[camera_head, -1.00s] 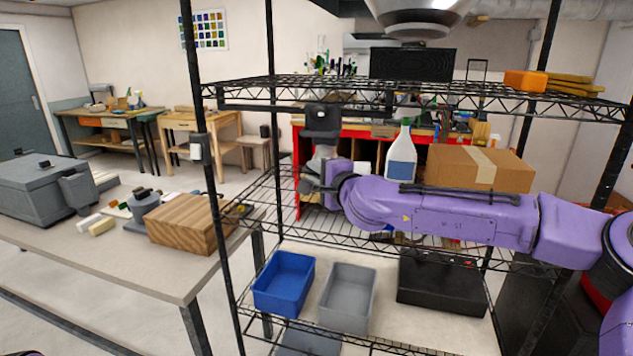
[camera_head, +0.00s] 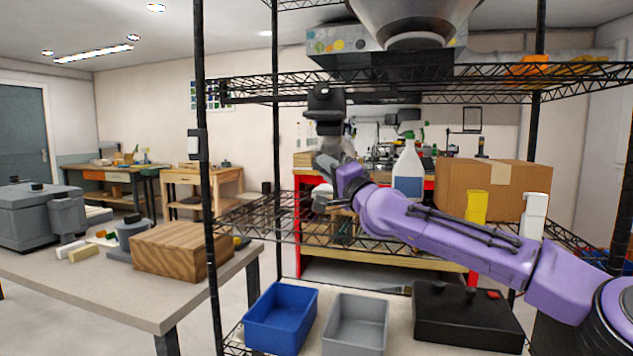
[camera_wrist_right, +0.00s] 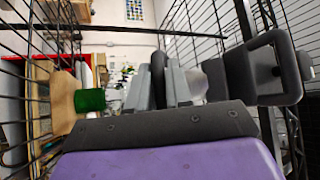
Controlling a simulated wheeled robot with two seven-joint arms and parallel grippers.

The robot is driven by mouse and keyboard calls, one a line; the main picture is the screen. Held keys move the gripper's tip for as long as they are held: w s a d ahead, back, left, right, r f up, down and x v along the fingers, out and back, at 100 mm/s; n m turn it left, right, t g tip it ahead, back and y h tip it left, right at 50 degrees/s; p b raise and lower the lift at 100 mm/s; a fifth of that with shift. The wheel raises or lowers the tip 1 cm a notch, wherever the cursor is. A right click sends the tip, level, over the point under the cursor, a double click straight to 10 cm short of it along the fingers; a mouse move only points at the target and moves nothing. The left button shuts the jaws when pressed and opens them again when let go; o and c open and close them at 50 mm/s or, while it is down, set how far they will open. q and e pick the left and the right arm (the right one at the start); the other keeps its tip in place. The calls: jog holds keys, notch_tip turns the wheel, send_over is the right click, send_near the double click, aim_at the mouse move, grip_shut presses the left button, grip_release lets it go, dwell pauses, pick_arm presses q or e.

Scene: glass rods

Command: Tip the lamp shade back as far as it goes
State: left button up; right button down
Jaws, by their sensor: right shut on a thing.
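The lamp (camera_head: 325,100) is a dark, boxy fixture below the upper wire shelf, left of the spray bottle. My right gripper (camera_head: 328,160) reaches it from below and right. In the right wrist view, the gripper's grey fingers (camera_wrist_right: 160,78) are shut on a narrow dark part between them, which I take to be part of the lamp shade. A dark loop-shaped piece (camera_wrist_right: 275,68) stands to the right of the fingers there. The exact grip and the shade's tilt are hard to make out. My left gripper is not in view.
Wire shelves and black posts (camera_head: 203,200) surround my right arm. A white spray bottle (camera_head: 408,172), cardboard box (camera_head: 490,188) and yellow cup (camera_head: 476,206) stand behind the arm. A blue bin (camera_head: 282,318) and grey bin (camera_head: 357,325) stand low. A wooden block (camera_head: 180,250) is on the left table.

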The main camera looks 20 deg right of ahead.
jog(key=shift+w+d+r, duration=0.1)
jog(key=shift+w+d, duration=0.15)
jog(key=shift+d, duration=0.15)
jog(key=c, duration=1.2)
grip_release()
jog(key=shift+o, duration=0.2)
jog(key=shift+w+f, duration=0.15)
jog(key=shift+f, duration=0.05)
jog(key=shift+s+f, duration=0.1)
jog(key=shift+s, duration=0.25)
jog(key=b+v, duration=0.2)
jog(key=v, duration=0.8)
